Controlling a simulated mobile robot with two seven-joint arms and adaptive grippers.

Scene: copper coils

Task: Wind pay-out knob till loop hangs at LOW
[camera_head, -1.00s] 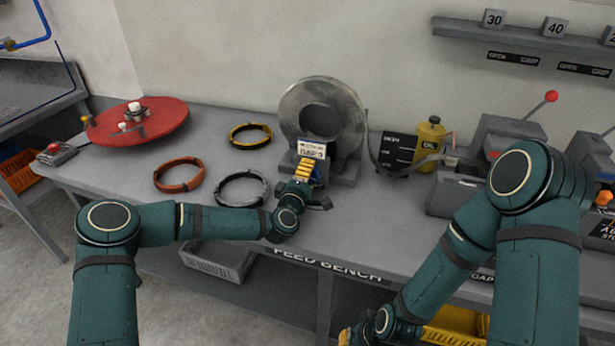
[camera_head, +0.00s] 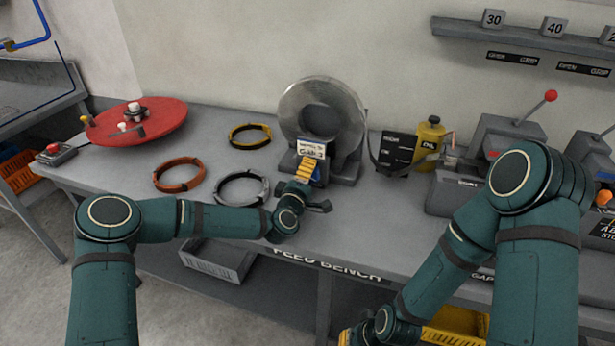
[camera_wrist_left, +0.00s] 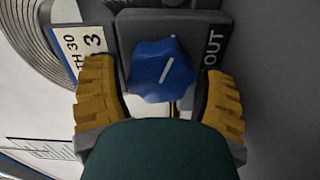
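The blue pay-out knob (camera_wrist_left: 150,82) has a white pointer line and sits on a grey block; lettering ending in "OUT" is to its right in the left wrist view. My left gripper (camera_wrist_left: 160,88) has one yellow finger on each side of the knob, with gaps showing between. In the head view the left gripper (camera_head: 307,172) is in front of the coil reel (camera_head: 296,103), hiding most of the knob. A thin dark loop (camera_head: 373,150) curves between the reel and a black marked panel (camera_head: 397,148); its lettering is too small to read surely. My right gripper (camera_head: 346,338) is low, mostly cut off.
A red turntable (camera_head: 165,118) is at the far left. A yellow oil can (camera_head: 431,130) and a machine with a red-knobbed lever (camera_head: 550,96) stand right.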

